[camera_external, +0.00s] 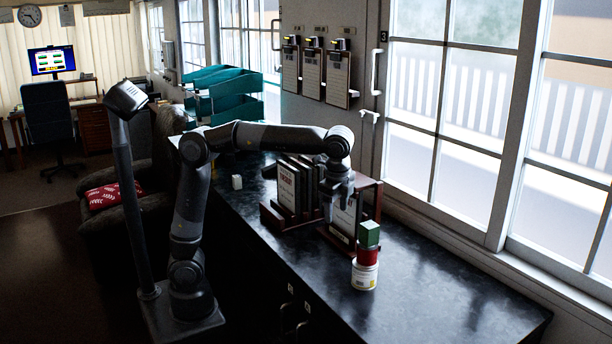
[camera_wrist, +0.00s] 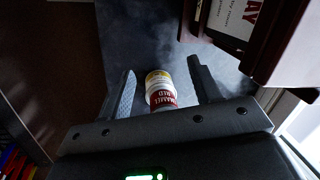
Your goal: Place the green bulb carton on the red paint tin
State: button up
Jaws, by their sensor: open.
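The green bulb carton (camera_external: 369,233) appears to sit on top of the red paint tin (camera_external: 367,256) in the external view. In the wrist view the red label (camera_wrist: 162,98) and the white-and-yellow part (camera_wrist: 157,78) show beyond and between my fingers; the carton is not visible there. My gripper (camera_external: 339,208) is open and empty, pointing down over the counter, left of the stack and apart from the carton in the external picture.
A dark wooden rack with upright books or binders (camera_external: 292,188) stands on the dark counter (camera_external: 440,300), close beside my gripper; part of it shows at upper right in the wrist view (camera_wrist: 235,18). A small white object (camera_external: 237,182) sits farther back. The front right of the counter is clear.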

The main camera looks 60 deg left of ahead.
jog(key=s+a+f+n+t, duration=0.1)
jog(key=s+a+f+n, duration=0.3)
jog(key=a, duration=0.6)
jog(key=s+a+f+n+t+h, duration=0.1)
jog(key=s+a+f+n, duration=0.3)
jog(key=a, duration=0.6)
jog(key=s+a+f+n+t, duration=0.2)
jog(key=s+a+f+n, duration=0.3)
jog(key=a, duration=0.5)
jog(key=shift+s+a+n+h, duration=0.3)
jog(key=shift+a+n, duration=0.1)
jog(key=shift+n, duration=0.1)
